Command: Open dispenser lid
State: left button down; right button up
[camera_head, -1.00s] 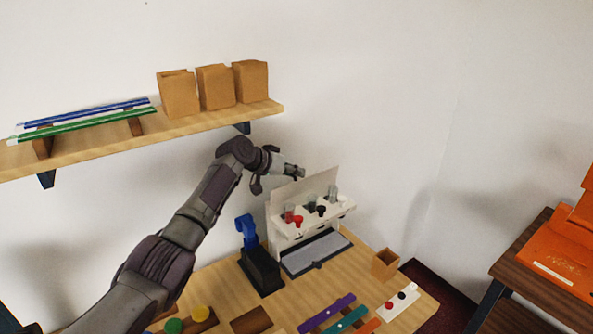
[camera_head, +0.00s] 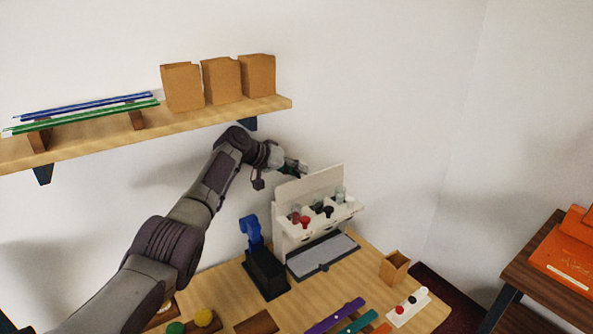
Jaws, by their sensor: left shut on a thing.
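The white dispenser (camera_head: 294,238) stands at the back of the wooden counter. Its lid (camera_head: 312,184) stands raised as a pale upright panel behind the row of jars. Several small jars with red, dark and grey contents (camera_head: 325,209) sit in its top. My left gripper (camera_head: 297,167) is at the lid's upper left edge, shut on it. Its fingertips are small and partly hidden there, so the exact contact is hard to make out. My right gripper is not in view.
A blue-topped black stand (camera_head: 262,268) is just left of the dispenser. A small open wooden box (camera_head: 394,268) stands to its right. A wall shelf (camera_head: 205,122) with brown boxes hangs above my left arm. Coloured strips (camera_head: 335,315) lie at the front.

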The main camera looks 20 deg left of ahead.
pick_arm(q)
jog(key=c, duration=1.3)
grip_release()
jog(key=v, duration=1.2)
jog(key=shift+f, duration=0.1)
